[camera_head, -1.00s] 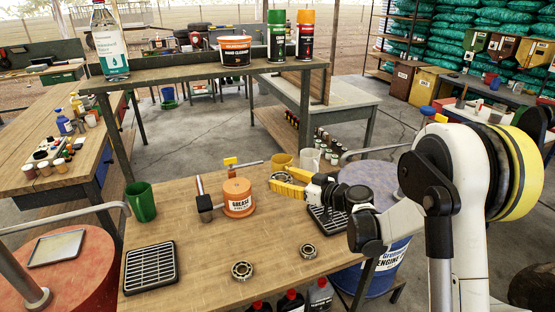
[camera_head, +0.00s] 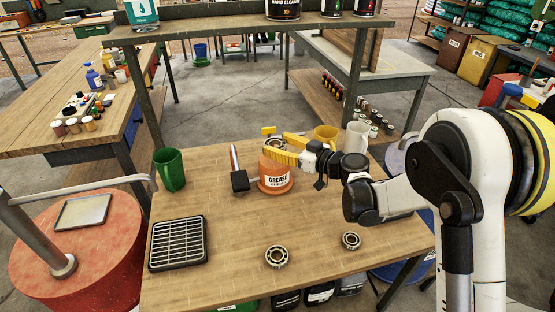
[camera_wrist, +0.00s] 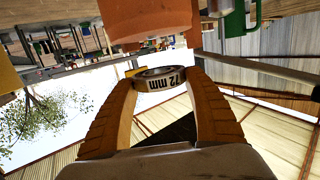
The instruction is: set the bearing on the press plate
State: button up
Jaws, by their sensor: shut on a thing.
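My gripper (camera_head: 280,150) has yellow fingers and is shut on a bearing (camera_head: 274,143), a metal ring held at the fingertips. In the head view it overlaps the top of the orange grease tub (camera_head: 276,183). Two other bearings lie flat on the bench: one at front centre (camera_head: 277,257), one farther right (camera_head: 351,241). I cannot surely identify the press plate; a black slatted plate (camera_head: 178,243) lies flat at the bench's left.
A hammer-like tool (camera_head: 239,180) stands left of the tub. A green mug (camera_head: 170,169) stands at the back left; a yellow mug (camera_head: 326,135) and white mug (camera_head: 357,137) behind my gripper. A red drum (camera_head: 80,250) stands left. The bench (camera_head: 215,280) is clear at the front.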

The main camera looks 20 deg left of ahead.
jog(key=shift+a+f, duration=0.2)
jog(key=shift+f+b, duration=0.95)
jog(key=shift+f, duration=0.85)
jog(key=shift+f, duration=0.1)
jog(key=shift+f, duration=0.2)
jog(key=o, duration=1.4)
jog(key=shift+r, duration=0.1)
jog(key=shift+r, duration=0.1)
jog(key=shift+d+r, duration=0.15)
jog(key=shift+d, duration=0.15)
jog(key=p+v, duration=0.3)
jog(key=v, duration=0.8)
jog(key=shift+s+d, duration=0.15)
jog(key=shift+d, duration=0.1)
